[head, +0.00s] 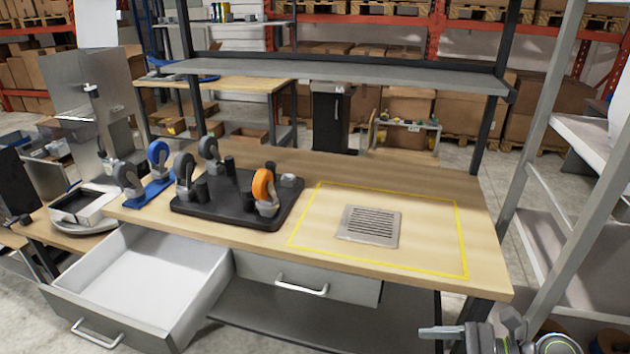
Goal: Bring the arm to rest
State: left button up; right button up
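My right gripper (440,334) is at the bottom right edge, in front of and below the workbench (400,268). My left gripper is not in view.
An open white drawer (150,270) juts out at the left; a second drawer (310,290) is shut. A black tray (235,215) with casters and a vent plate (368,226) lie on the bench. A metal rack (545,150) stands at the right.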

jog(key=w+d+f+m+t+h, duration=0.2)
jog(key=w+d+f+m+t, duration=0.25)
jog(key=m, duration=0.65)
jog(key=w+d+f+m+t+h, duration=0.2)
jog(key=d+f+m+t, duration=0.3)
jog(key=f+m, duration=0.4)
jog(key=s+d+f+m+h, duration=0.3)
jog(key=f+m+h, duration=0.1)
jog(key=f+m, duration=0.4)
jog(key=s+d+f+m+h, duration=0.2)
jog(key=s+f+m+h, duration=0.15)
jog(key=f+m, duration=0.4)
jog(key=s+d+f+m+g+h, duration=0.1)
jog(key=s+f+m+g+h, duration=0.45)
jog(key=s+f, duration=0.8)
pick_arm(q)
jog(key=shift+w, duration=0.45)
pick_arm(e)
jog(key=s+a+f+m+g+y, duration=0.1)
jog(key=s+a+f+m+g, duration=0.1)
jog(key=s, duration=0.4)
jog(key=s+a+f+m+g, duration=0.2)
jog(key=s+f+m, duration=0.2)
jog(key=s, duration=0.3)
jog(key=s+a+f+m+g+y, duration=0.1)
jog(key=s+a+f+m+g, duration=0.1)
jog(key=s, duration=0.4)
jog(key=shift+s+f+m+g+y, duration=0.3)
jog(key=shift+s+f+m+g, duration=0.15)
jog(key=shift+m, duration=0.25)
